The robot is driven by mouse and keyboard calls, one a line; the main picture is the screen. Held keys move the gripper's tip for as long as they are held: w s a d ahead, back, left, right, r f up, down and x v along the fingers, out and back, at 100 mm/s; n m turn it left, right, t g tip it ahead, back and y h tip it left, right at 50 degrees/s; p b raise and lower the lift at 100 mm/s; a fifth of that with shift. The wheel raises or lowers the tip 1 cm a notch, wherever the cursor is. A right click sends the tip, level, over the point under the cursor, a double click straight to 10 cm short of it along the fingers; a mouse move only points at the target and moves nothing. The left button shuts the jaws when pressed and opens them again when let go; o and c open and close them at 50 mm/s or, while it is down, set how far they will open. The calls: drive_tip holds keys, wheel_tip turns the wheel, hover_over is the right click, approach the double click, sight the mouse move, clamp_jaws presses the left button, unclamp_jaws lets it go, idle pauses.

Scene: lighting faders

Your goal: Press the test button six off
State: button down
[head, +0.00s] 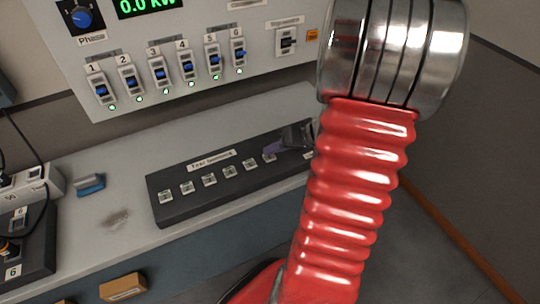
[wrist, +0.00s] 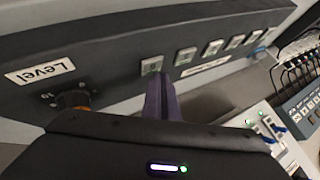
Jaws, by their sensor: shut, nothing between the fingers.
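The test buttons sit in a row on a dark box (head: 185,213) on the bench in the head view. Test button six seems to be the right-end one, at my purple fingertips in the head view. In the wrist view it is the pale square button (wrist: 152,66) nearest the Level label. It seems to show some green; whether it is lit is unclear. My gripper (head: 271,153) is shut and empty, and its fingers also show in the wrist view (wrist: 164,85). The fingertips are right beside the button; I cannot tell if they touch it.
The other test buttons (head: 209,180) continue to the left. An orange-ringed knob (wrist: 74,99) by the Level label (wrist: 40,72) is near the fingers. Blue switches (head: 159,74) with green lamps are on the panel behind. A blue block (head: 90,185) lies on the bench.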

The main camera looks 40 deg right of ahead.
sight(273, 158)
drive_tip(key=shift+r, duration=0.15)
drive_tip(key=shift+r, duration=3)
drive_tip(key=shift+s+f+m, duration=0.15)
drive_tip(key=shift+f+m, duration=0.05)
drive_tip(key=shift+m, duration=0.5)
drive_tip(key=s, duration=0.1)
drive_tip(key=s+a+f+m+g, duration=0.1)
drive_tip(key=s+a+f+m, duration=0.1)
drive_tip(key=shift+s+g, duration=0.15)
drive_tip(key=shift+g, duration=0.25)
drive_tip(key=s+a+r+n+h, duration=0.1)
drive_tip(key=a+r+n, duration=0.2)
drive_tip(key=a, duration=0.5)
drive_tip(key=s+a+r+n+h, duration=0.1)
drive_tip(key=s+a+r+n, duration=0.1)
drive_tip(key=a+r, duration=0.3)
drive_tip(key=s+a+r+n+g+h, duration=0.1)
drive_tip(key=a+r, duration=0.4)
drive_tip(key=a, duration=0.7)
drive_tip(key=s+n, duration=0.1)
drive_tip(key=n, duration=0.1)
drive_tip(key=shift+s+a+n, duration=0.15)
drive_tip(key=shift+a+n, duration=0.1)
drive_tip(key=shift+n, duration=0.05)
